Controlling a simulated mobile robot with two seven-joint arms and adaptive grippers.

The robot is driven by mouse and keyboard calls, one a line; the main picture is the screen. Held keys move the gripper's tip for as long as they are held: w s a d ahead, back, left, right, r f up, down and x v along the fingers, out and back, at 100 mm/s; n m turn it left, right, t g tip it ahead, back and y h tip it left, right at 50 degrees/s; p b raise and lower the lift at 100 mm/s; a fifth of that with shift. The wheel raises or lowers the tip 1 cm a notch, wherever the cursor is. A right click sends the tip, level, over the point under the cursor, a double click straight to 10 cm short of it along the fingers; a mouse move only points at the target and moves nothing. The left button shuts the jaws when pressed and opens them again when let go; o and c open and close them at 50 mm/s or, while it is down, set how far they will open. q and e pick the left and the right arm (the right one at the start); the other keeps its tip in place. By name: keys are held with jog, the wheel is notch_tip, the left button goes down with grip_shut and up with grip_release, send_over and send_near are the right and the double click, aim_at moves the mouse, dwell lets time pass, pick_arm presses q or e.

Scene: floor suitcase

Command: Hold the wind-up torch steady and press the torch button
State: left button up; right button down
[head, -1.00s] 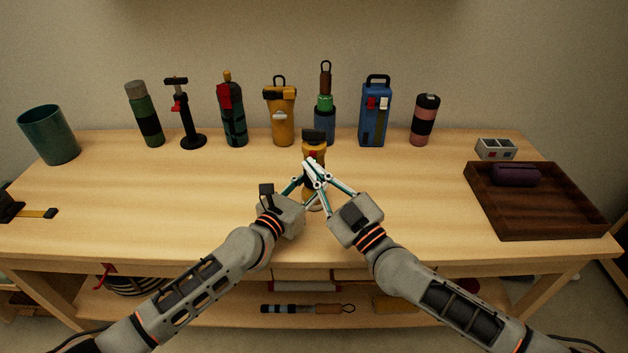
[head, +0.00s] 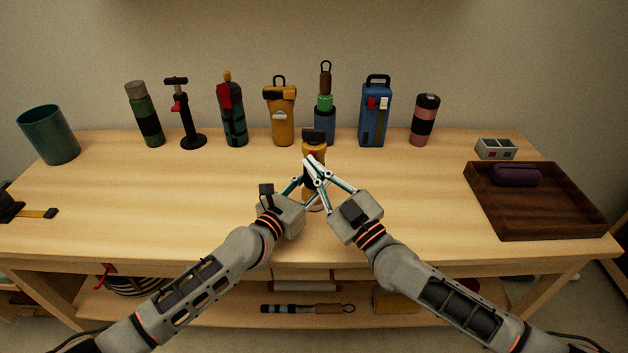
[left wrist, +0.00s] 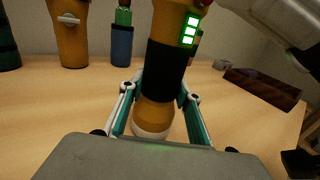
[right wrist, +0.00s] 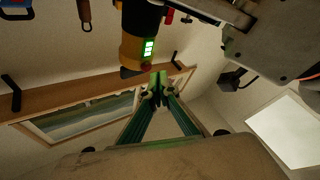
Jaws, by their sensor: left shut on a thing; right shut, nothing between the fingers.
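The wind-up torch (head: 314,147) is at the middle of the table, orange with a black cap, black band and pale base. My left gripper (left wrist: 160,98) is shut around its lower body; the torch looks close to upright. I cannot tell whether its base touches the table. A lit green indicator (left wrist: 190,30) shows on its side. The red button (right wrist: 146,67) sits beside the indicator in the right wrist view. My right gripper (right wrist: 158,88) is shut and empty, its tips close to the button. In the head view the fingers cover much of the torch, and contact is unclear.
Several bottles and tools stand along the back, including a yellow flask (head: 283,118) and a blue case (head: 375,115). A teal cup (head: 50,135) is at the left. A dark wooden tray (head: 535,215) holds a purple roll (head: 516,175) at the right.

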jog(key=shift+w, duration=0.2)
dwell(0.5)
jog(key=shift+w, duration=0.3)
jog(key=shift+w+d, duration=0.1)
jog(key=shift+w, duration=0.15)
dwell(0.4)
jog(key=shift+s, duration=0.7)
jog(key=shift+s, duration=0.1)
jog(key=s, duration=0.5)
jog(key=shift+s+a, duration=0.4)
